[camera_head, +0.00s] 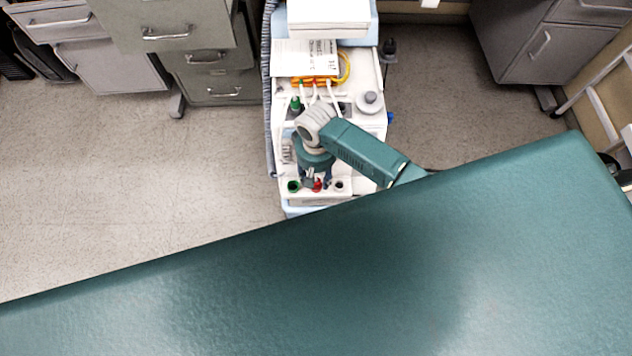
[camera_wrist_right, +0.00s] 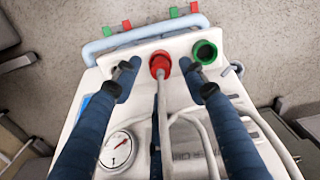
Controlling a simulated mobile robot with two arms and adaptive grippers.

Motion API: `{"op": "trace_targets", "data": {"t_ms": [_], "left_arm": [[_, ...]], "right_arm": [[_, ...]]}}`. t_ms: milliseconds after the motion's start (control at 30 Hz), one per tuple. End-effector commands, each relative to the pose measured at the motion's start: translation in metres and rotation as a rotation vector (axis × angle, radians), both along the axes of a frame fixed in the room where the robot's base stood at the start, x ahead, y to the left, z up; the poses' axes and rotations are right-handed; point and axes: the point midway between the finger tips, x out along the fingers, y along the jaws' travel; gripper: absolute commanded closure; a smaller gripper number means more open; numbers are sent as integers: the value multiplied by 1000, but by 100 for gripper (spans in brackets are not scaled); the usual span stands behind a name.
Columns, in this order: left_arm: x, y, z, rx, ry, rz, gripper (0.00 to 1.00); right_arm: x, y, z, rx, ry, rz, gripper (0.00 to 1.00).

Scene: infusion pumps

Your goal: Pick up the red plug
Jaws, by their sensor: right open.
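The red plug (camera_head: 317,185) is at the near end of the white cart top in the head view, partly covered by my right gripper. In the right wrist view, the red plug (camera_wrist_right: 160,64) sits in the white panel with a pale cable (camera_wrist_right: 162,115) running from it. My right gripper (camera_wrist_right: 157,66) is open, with one dark fingertip on each side of the red plug in the picture. I see a gap on both sides and cannot tell the exact height. In the head view, the right gripper (camera_head: 314,179) points down over the panel. My left gripper is not in view.
A green ring socket (camera_wrist_right: 205,52) is close right of the plug. A blue rail (camera_wrist_right: 145,38) with red and green clips lies beyond, and a round gauge (camera_wrist_right: 116,147) is below left. White tubes cross the cart. Grey cabinets (camera_head: 205,60) stand behind; the left floor is clear.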

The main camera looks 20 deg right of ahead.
Motion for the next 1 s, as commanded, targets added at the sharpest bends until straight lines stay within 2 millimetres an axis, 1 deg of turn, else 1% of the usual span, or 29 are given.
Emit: {"op": "trace_targets", "data": {"t_ms": [33, 133, 367, 400, 567, 600, 867, 1000], "left_arm": [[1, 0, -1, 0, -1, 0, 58], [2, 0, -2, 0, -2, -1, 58], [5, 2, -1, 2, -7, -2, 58], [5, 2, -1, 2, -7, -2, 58], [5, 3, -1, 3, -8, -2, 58], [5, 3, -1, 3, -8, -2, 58], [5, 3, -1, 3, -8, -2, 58], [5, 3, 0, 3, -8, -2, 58]], "right_arm": [[0, 1, -8, 0, 2, 0, 57], [0, 1, -16, 1, 0, 0, 57], [0, 1, -18, 1, -1, 0, 57], [0, 1, -18, 1, -1, 0, 59], [0, 1, -17, 1, -1, 0, 91], [0, 1, -18, 1, -1, 0, 99], [0, 0, -17, 1, -1, 0, 100], [0, 0, -14, 1, -1, 0, 100]]}}
